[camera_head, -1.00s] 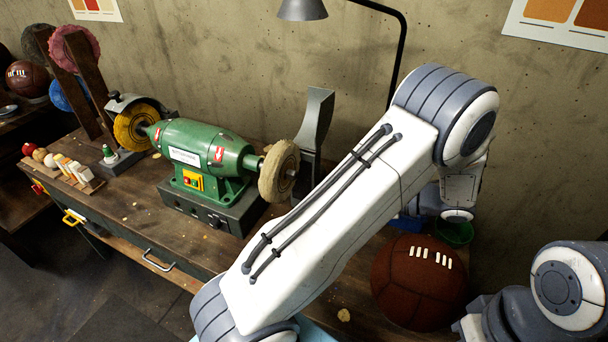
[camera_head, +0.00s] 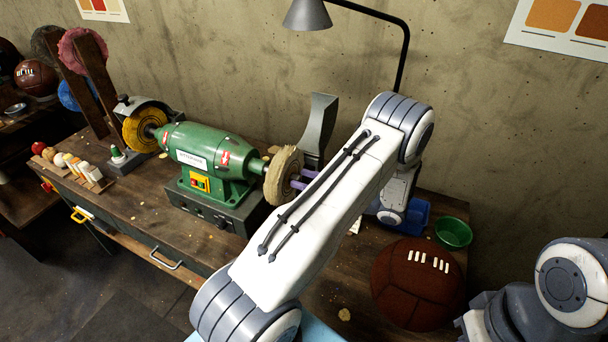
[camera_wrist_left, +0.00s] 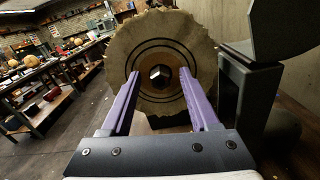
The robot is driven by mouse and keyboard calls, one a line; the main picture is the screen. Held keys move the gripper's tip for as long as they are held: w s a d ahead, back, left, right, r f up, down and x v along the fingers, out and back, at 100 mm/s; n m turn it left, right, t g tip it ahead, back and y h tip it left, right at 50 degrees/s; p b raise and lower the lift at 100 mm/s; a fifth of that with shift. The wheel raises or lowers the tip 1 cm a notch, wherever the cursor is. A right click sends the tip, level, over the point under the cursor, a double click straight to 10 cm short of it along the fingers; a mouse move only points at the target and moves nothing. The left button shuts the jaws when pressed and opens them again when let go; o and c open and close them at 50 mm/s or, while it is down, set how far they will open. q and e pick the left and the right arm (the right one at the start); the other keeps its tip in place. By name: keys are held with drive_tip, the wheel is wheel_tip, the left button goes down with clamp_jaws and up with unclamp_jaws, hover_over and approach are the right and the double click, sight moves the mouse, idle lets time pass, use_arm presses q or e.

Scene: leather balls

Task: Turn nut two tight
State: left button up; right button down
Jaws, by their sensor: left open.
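The green bench grinder (camera_head: 207,160) stands on the workbench with a yellow wheel (camera_head: 140,128) on its left and a pale cloth buffing wheel (camera_head: 284,175) on its right. The nut (camera_wrist_left: 161,75) shows at the centre of the pale wheel in the left wrist view. My left gripper (camera_wrist_left: 160,80) is open, its two purple fingers pointing at the wheel on either side of the nut. In the head view its fingers (camera_head: 299,180) show close to the wheel's right face, partly behind my arm. Whether they touch the nut I cannot tell. My right gripper is not in view.
A grey upright stand (camera_head: 318,125) rises close behind my left fingers. A brown leather ball (camera_head: 415,285), a green bowl (camera_head: 453,232) and a blue bin (camera_head: 417,213) are at the right. A lamp (camera_head: 307,14) hangs above.

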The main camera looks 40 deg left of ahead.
use_arm(q)
drive_tip(key=shift+s+a, duration=0.1)
drive_tip(key=shift+a, duration=0.2)
clamp_jaws()
